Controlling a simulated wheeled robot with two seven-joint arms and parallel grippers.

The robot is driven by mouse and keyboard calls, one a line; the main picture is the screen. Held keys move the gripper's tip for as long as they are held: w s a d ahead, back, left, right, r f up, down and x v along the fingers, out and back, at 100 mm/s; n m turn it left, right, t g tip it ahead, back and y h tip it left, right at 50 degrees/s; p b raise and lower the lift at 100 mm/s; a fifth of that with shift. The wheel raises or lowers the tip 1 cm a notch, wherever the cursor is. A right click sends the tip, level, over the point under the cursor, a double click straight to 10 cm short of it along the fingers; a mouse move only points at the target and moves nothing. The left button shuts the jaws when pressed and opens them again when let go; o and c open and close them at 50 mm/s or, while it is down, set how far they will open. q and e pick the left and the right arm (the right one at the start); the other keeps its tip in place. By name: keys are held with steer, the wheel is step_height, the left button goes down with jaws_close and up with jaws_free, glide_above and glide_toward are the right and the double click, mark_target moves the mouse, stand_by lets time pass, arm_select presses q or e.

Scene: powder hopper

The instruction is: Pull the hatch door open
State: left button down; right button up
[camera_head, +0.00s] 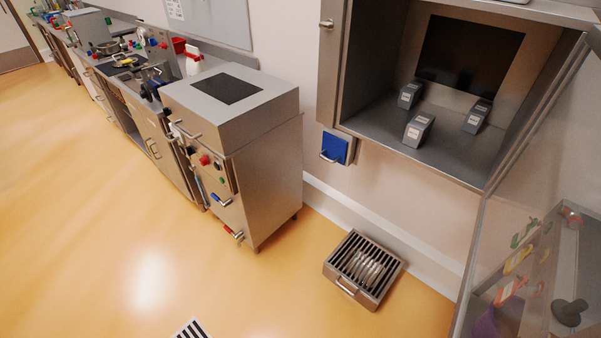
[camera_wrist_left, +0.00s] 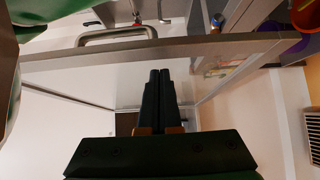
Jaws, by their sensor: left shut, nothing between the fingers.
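In the head view, the hatch (camera_head: 395,140) is a metal-framed box on the wall at the upper right, with its front open. Several small grey blocks, one of them here (camera_head: 418,130), stand inside. A metal-edged clear door (camera_head: 535,112) stands out from its right side. A small latch (camera_head: 327,23) sits on the left frame. In the left wrist view, my left gripper (camera_wrist_left: 159,74) is shut and empty, its black fingers in front of a clear panel. A grey bar handle (camera_wrist_left: 117,33) is beyond the panel's metal edge, apart from the fingers. My right gripper is not in view.
A steel cabinet (camera_head: 235,150) stands left of the hatch. A slotted metal tray (camera_head: 340,274) lies on the floor below it, and a blue-fronted box (camera_head: 334,148) hangs on the wall. A dark knob (camera_head: 570,312) shows at the lower right. The floor at left is clear.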

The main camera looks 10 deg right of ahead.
arm_select(q)
steer(key=s+d+p, duration=0.1)
steer(key=s+d, duration=0.3)
steer(key=s, duration=0.1)
steer(key=shift+d, duration=0.15)
stand_by(0.3)
